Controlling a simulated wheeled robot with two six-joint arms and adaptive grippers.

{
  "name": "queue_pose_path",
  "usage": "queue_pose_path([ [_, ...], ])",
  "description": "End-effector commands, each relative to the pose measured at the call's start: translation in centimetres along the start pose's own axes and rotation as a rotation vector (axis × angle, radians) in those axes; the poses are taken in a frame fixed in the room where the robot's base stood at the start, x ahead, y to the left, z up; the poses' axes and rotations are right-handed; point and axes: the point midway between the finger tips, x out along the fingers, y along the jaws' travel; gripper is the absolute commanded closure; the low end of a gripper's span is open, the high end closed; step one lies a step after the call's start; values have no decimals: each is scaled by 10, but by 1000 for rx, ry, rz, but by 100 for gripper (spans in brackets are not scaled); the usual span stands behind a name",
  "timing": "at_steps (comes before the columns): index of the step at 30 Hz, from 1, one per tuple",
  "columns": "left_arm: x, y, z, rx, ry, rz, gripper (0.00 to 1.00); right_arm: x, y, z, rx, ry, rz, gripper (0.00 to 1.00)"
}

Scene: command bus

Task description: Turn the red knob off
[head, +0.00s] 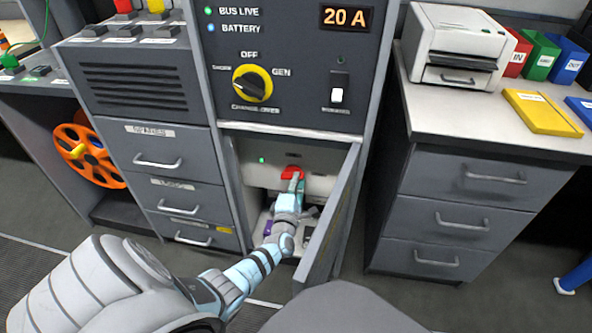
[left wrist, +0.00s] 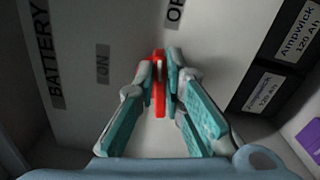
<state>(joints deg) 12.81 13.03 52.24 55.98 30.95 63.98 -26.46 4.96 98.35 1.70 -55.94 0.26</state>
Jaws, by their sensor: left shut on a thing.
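The red knob (head: 291,172) is on a light panel inside the open lower compartment of the grey cabinet. In the left wrist view the knob (left wrist: 159,98) is a narrow red bar, upright in the picture. Its top end points up, a little left of a partly cut-off label reading "OF" (left wrist: 175,11). An "ON" label (left wrist: 103,63) is to its left. My left gripper (head: 292,186) reaches into the compartment. In the left wrist view its fingers (left wrist: 161,76) are closed on both sides of the knob and hide part of it. My right gripper is in neither view.
The compartment's open door (head: 332,220) stands close to the right of my left arm. Black battery boxes (left wrist: 262,90) and a purple object (left wrist: 305,138) are right of the knob in the left wrist view. A yellow changeover switch (head: 252,84) is above the compartment.

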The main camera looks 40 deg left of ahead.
Motion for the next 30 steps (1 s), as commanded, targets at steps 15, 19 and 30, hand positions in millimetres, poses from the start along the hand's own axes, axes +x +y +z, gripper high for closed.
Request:
queue_pose_path([
  [15, -1, -5, -1, 213, 0, -3, 100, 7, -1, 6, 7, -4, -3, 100],
  [19, -1, -5, -1, 221, 0, -3, 100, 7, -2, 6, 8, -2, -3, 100],
  [30, -1, -5, -1, 222, 0, -3, 80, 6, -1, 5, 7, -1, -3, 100],
])
